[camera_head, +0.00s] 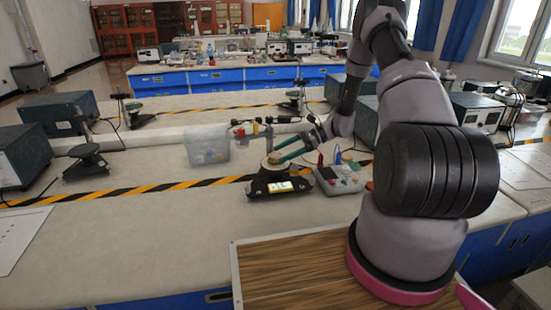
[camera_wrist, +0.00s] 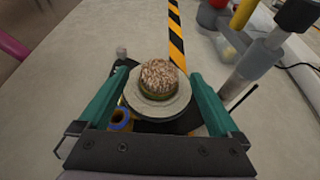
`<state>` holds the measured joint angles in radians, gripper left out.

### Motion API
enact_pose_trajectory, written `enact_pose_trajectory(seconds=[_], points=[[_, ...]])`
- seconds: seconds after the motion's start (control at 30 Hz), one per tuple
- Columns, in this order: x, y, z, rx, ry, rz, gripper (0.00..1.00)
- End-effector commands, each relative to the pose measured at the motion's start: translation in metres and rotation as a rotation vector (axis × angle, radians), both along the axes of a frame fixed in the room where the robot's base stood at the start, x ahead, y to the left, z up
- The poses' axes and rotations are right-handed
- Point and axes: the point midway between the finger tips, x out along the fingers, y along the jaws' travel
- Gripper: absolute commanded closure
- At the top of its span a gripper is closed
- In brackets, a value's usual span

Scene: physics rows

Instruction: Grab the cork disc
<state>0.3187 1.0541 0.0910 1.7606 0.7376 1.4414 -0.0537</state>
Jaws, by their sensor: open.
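The cork disc (camera_wrist: 159,77) is a speckled brown round piece. In the wrist view it sits on a round pale plate (camera_wrist: 172,110), the pan of a small black scale. In the head view the disc (camera_head: 274,158) is small and partly hidden by my gripper; the scale (camera_head: 268,187) has a lit display facing front. My gripper (camera_wrist: 162,76) is open, with one green finger to the left of the disc and one to the right. Clear gaps show between the fingers and the disc. The gripper also shows at the scale in the head view (camera_head: 287,151).
A clear plastic bin (camera_head: 207,146) stands left of the scale. A grey box with coloured knobs (camera_head: 341,178) stands close on its right. A stand with coloured parts (camera_head: 250,130) is just behind. Striped tape (camera_head: 150,187) crosses the bench. The bench front is clear.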

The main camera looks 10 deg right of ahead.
Motion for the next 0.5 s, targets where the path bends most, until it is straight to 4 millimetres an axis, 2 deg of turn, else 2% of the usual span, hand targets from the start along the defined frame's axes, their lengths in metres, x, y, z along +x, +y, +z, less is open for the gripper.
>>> enact_pose_trajectory(seconds=[0.1,0.33,0.37,0.5], points=[[-0.0002,0.0091,-0.0036,0.0,0.0,0.001,0.01],[0.0,0.0101,-0.004,0.0,0.0,-0.001,0.01],[0.0,0.0101,-0.004,0.0,0.0,-0.001,0.09],[0.0,0.01,-0.0038,0.0,0.0,-0.001,0.63]])
